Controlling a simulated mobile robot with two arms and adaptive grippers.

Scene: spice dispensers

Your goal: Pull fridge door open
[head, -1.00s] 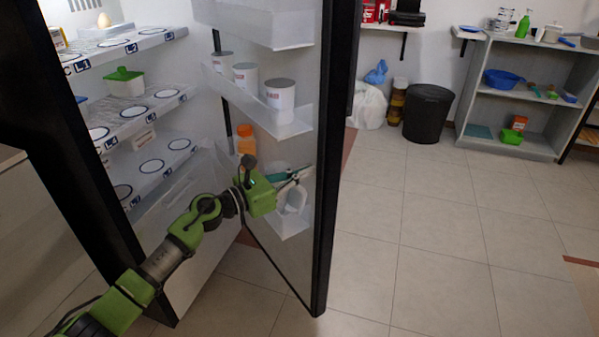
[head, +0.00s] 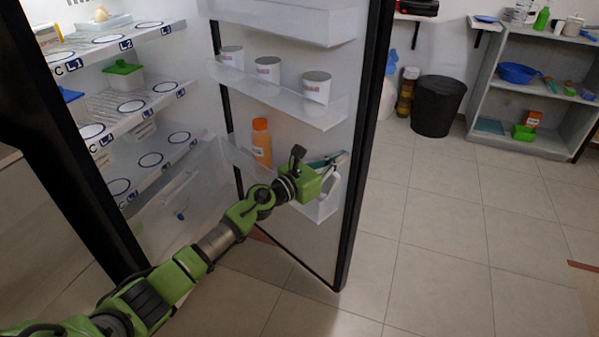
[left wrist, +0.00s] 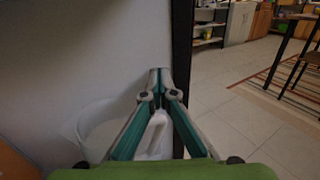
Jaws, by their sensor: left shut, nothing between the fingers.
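The fridge door (head: 305,235) stands open, with its inner side and shelves facing me and its dark edge (head: 366,150) on the right. My left gripper (head: 342,158) is shut and empty at the inner side of the door, by the lower door shelf and close to the dark edge. In the left wrist view its fingertips (left wrist: 159,72) meet in front of the door's inner face, beside the dark edge strip (left wrist: 182,60). Whether they touch the door I cannot tell. A white jug (left wrist: 155,135) shows behind the fingers. My right gripper is not in view.
The fridge interior (head: 125,120) at left has labelled shelves with a green-lidded box (head: 123,76). Door shelves hold white cans (head: 268,70) and an orange bottle (head: 262,142). A black bin (head: 438,105) and grey shelf unit (head: 550,60) stand behind. The tiled floor at right is clear.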

